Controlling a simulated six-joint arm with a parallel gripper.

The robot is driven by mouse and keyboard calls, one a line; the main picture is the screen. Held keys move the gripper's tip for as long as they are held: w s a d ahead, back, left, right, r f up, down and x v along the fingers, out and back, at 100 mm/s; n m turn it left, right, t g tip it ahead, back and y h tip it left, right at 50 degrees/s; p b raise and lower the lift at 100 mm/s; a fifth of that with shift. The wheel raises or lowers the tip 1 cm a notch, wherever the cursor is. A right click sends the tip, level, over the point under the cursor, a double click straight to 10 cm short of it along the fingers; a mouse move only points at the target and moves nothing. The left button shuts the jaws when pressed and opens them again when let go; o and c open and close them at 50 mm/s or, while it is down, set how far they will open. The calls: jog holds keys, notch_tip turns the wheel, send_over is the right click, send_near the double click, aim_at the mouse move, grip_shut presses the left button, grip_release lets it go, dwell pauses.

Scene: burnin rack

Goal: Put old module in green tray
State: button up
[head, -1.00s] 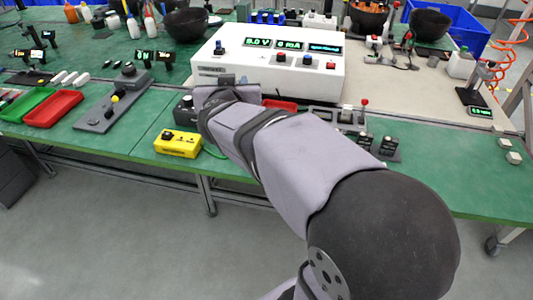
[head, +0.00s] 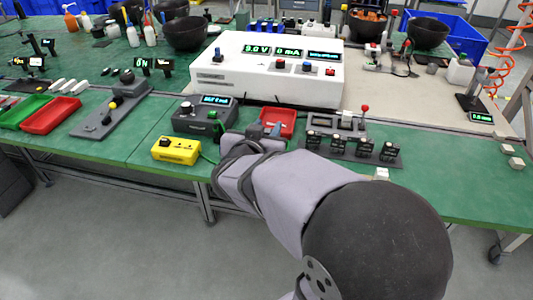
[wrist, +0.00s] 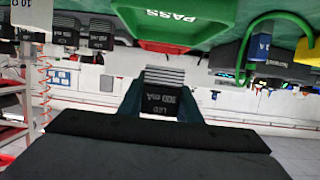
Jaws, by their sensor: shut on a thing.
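My gripper (head: 268,131) is just in front of a small red tray (head: 282,117) in the head view, over the front part of the green bench. In the wrist view my gripper (wrist: 162,108) is shut on a dark module (wrist: 160,102) marked LED and mA. The module is mostly hidden in the head view. A green tray (head: 22,111) lies at the far left of the bench, beside a larger red tray (head: 62,112).
A rack with several dark modules (head: 339,146) stands right of my gripper. A grey meter box (head: 203,116) and a yellow box (head: 176,150) are to the left. A long grey fixture (head: 108,112) lies between them and the trays. A white power unit (head: 270,70) stands behind.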

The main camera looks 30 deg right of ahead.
jog(key=shift+f+b, duration=1.45)
jog(key=shift+f, duration=1.75)
jog(key=shift+f, duration=0.15)
jog(key=o, duration=0.8)
jog(key=shift+c, duration=0.2)
